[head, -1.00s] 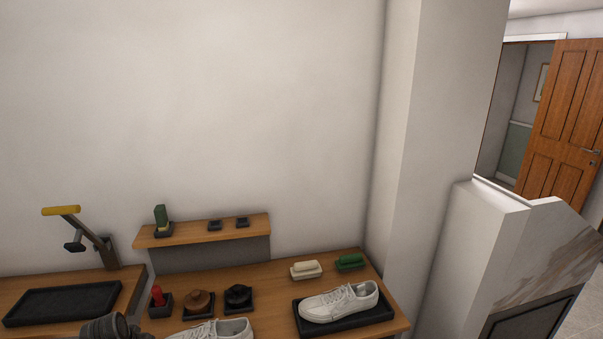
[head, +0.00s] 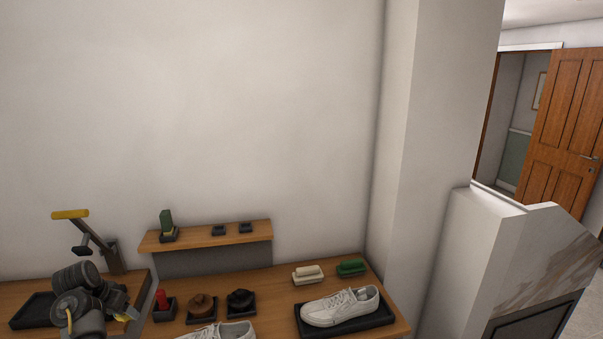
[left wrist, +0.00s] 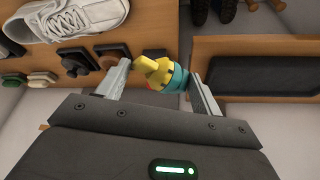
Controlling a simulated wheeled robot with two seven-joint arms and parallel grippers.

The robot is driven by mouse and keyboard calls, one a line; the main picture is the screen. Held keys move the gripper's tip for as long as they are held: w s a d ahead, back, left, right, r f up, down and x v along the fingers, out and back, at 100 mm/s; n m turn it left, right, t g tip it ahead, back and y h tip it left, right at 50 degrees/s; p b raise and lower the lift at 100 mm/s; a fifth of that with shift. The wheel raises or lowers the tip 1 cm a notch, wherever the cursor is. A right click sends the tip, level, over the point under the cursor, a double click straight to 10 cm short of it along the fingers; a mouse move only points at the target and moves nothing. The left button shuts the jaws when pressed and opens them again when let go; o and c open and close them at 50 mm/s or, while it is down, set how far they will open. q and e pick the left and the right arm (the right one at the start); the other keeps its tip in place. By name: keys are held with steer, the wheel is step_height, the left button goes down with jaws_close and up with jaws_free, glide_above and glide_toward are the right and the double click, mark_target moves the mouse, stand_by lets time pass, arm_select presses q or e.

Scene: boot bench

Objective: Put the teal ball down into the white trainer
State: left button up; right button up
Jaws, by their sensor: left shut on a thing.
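My left gripper (head: 128,318) is low at the left in the head view, above the bench. In the left wrist view the jaws (left wrist: 160,88) are shut on the teal ball (left wrist: 181,78), which shows as a small teal patch. A yellow piece (left wrist: 154,71) covers part of it; I cannot tell whether it belongs to the ball. One white trainer (head: 341,307) lies on a black tray at the right. Another white trainer (head: 228,331) is cut off by the bottom edge; a white trainer (left wrist: 70,18) also shows in the left wrist view. My right gripper is out of view.
A red item (head: 161,299), a brown knobbed item (head: 201,306) and a black one (head: 240,299) stand between my left gripper and the trainers. A low shelf (head: 210,235) is behind. A yellow-handled lever (head: 70,214) rises at the left, beside a black tray (head: 30,312).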

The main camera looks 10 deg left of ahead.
arm_select(q)
steer(key=a+r, duration=0.5)
steer(key=a, duration=0.5)
steer(key=w+d+n, duration=0.2)
steer(key=w+d, duration=0.9)
steer(key=d, duration=0.1)
steer(key=s+d+f+n+y, duration=0.1)
steer(key=s+d, duration=0.2)
steer(key=d, duration=0.6)
steer(key=s+d+f+n+y, duration=0.1)
steer(key=s+d, duration=0.1)
steer(key=d, duration=0.7)
steer(key=s+d+r+m+h, duration=0.1)
steer(key=d+r+m+h, duration=0.2)
steer(key=d+r+m, duration=0.55)
steer(key=s+d+r+m+h, duration=0.1)
steer(key=s+d+r+m, duration=0.15)
steer(key=s+d, duration=0.55)
steer(key=s+a+f+m+g+h, duration=0.15)
steer(key=s+m, duration=0.25)
steer(key=s, duration=0.6)
step_height(320, 180, down, 11)
steer(key=b, duration=0.9)
steer(key=shift+r, duration=0.2)
